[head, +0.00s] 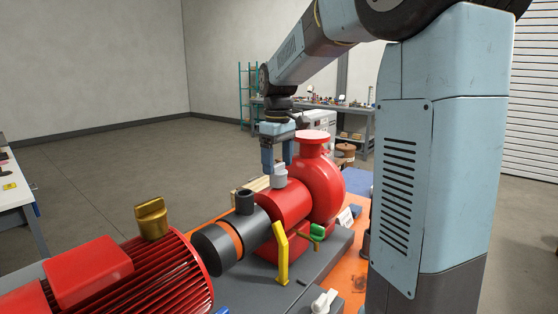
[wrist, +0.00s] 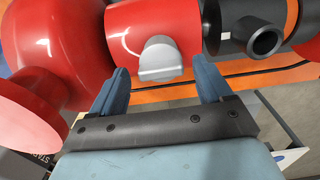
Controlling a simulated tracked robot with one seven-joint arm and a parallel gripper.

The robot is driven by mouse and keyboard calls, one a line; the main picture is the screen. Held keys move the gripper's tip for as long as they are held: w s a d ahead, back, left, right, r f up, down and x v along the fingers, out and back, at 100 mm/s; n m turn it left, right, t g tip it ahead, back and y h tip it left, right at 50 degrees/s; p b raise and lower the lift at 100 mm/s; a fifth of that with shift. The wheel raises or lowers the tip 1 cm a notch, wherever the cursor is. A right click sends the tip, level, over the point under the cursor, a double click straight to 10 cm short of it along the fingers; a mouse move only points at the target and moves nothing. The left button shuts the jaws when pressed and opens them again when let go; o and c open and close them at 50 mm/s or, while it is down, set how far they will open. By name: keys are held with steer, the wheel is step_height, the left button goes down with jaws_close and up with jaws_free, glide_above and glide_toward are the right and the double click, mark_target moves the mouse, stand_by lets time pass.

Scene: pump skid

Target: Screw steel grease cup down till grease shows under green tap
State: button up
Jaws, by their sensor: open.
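The steel grease cup (head: 279,178) stands on top of the red bearing housing (head: 283,203) of the pump. In the wrist view the grey cup (wrist: 160,62) shows between and just beyond my fingertips. My gripper (head: 278,165) points down over the cup, its two blue fingers apart; in the wrist view my gripper (wrist: 160,72) is open, with a gap on either side of the cup. The green tap (head: 318,230) sits low on the near side of the housing, on a brass-coloured pipe. I cannot make out any grease under it.
A brass cup (head: 152,217) stands on the red finned motor (head: 155,280). A black cup (head: 245,201) stands on the dark coupling part beside the housing. A yellow bracket (head: 281,254) rises in front. The red pump flange (head: 312,136) is close behind my gripper.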

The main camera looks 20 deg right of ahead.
steer(key=shift+d, duration=0.1)
steer(key=c, duration=1)
steer(key=shift+c, duration=0.2)
steer(key=shift+m, duration=0.3)
steer(key=m, duration=1.1)
steer(key=shift+r, duration=0.1)
steer(key=shift+m, duration=2.1)
